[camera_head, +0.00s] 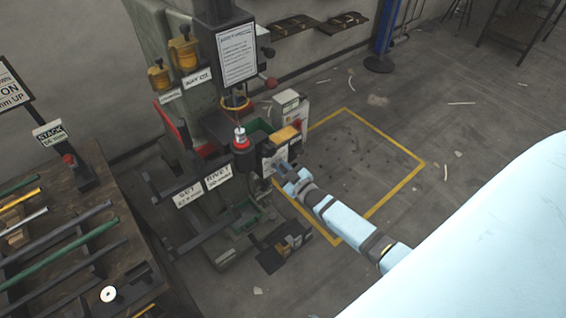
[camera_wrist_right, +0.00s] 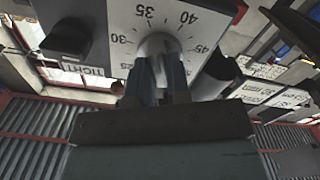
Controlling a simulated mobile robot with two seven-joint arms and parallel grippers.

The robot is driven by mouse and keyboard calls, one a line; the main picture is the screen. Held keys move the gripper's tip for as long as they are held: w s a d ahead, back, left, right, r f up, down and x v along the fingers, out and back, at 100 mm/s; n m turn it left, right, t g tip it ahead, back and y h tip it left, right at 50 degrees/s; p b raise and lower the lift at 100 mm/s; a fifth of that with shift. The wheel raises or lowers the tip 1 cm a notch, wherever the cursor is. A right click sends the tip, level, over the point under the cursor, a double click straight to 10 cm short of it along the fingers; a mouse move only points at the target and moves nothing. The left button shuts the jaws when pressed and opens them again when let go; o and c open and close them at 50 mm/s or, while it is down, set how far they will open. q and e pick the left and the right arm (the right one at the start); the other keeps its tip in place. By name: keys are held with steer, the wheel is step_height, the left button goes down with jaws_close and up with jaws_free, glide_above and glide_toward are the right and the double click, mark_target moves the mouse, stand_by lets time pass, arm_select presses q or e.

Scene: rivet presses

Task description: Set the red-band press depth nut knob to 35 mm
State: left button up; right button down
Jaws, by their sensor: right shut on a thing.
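The press (camera_head: 215,125) stands left of centre in the head view, with a red part (camera_head: 240,145) below its ram. My right arm reaches in from the right, and its gripper (camera_head: 285,172) is at a pale plate on the press's front right. In the right wrist view, a white dial plate (camera_wrist_right: 113,22) shows inverted numbers, including 30, 35, 40 and 45. The round pale knob (camera_wrist_right: 157,44) sits under these numbers. My right gripper (camera_wrist_right: 160,82) is shut on the knob, with its fingers hiding much of it. I cannot read the knob's pointer. My left gripper is out of view.
A black block (camera_wrist_right: 67,38) stands beside a label reading TIGHT (camera_wrist_right: 90,70). A workbench with rods (camera_head: 75,240) fills the left of the head view. The floor inside the yellow outline (camera_head: 395,185) is mostly clear.

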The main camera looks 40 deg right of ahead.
steer(key=shift+n, duration=0.7)
steer(key=c, duration=1.1)
jaws_free()
steer(key=shift+s, duration=0.25)
steer(key=s, duration=0.9)
steer(key=s+d, duration=0.1)
steer(key=s, duration=0.3)
steer(key=shift+s, duration=0.15)
